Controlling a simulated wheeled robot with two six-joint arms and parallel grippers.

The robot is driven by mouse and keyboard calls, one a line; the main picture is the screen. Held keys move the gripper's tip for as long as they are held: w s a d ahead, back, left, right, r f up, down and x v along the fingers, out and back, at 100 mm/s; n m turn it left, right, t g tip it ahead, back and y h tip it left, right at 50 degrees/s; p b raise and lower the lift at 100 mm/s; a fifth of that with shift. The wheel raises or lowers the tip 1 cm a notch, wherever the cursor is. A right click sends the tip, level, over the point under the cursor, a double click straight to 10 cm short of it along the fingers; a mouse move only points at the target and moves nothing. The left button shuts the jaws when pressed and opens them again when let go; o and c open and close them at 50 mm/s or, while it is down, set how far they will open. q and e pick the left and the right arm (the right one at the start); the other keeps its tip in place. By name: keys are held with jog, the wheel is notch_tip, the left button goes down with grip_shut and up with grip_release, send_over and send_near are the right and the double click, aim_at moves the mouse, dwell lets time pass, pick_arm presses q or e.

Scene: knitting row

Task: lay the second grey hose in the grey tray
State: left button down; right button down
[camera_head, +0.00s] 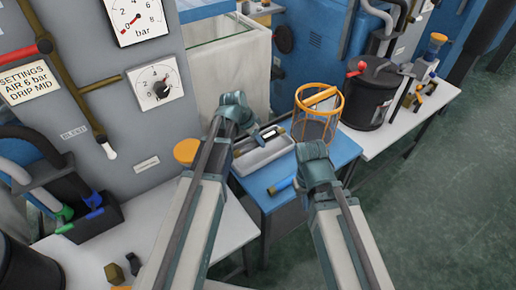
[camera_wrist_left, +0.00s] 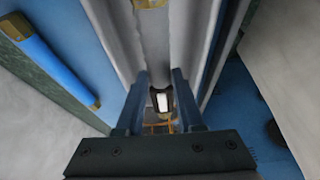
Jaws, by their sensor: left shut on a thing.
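The grey tray (camera_head: 250,161) stands on the blue table (camera_head: 258,183); its walls also show in the left wrist view (camera_wrist_left: 112,35). My left gripper (camera_wrist_left: 160,100) is over the tray and shut on a grey hose (camera_wrist_left: 153,42). The hose lies lengthwise between the tray walls, with a brass end at the top of that view. I cannot tell whether it rests on the tray floor. A dark piece with a white patch shows between the fingertips. My right gripper (camera_head: 320,172) is beside the tray on the right; its fingers are hidden behind the wrist.
A blue hose (camera_head: 281,186) with brass ends lies on the blue table in front of the tray; it shows in the left wrist view (camera_wrist_left: 50,60). An orange wire basket (camera_head: 317,115) stands behind the tray's right side. A black drum (camera_head: 368,97) stands on the white table at right.

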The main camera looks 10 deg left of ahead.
aim_at(258, 146)
pick_arm(q)
jog(key=shift+f+b, duration=1.45)
jog(key=shift+f, duration=0.25)
jog(key=shift+f, duration=0.15)
jog(key=c, duration=0.5)
grip_release()
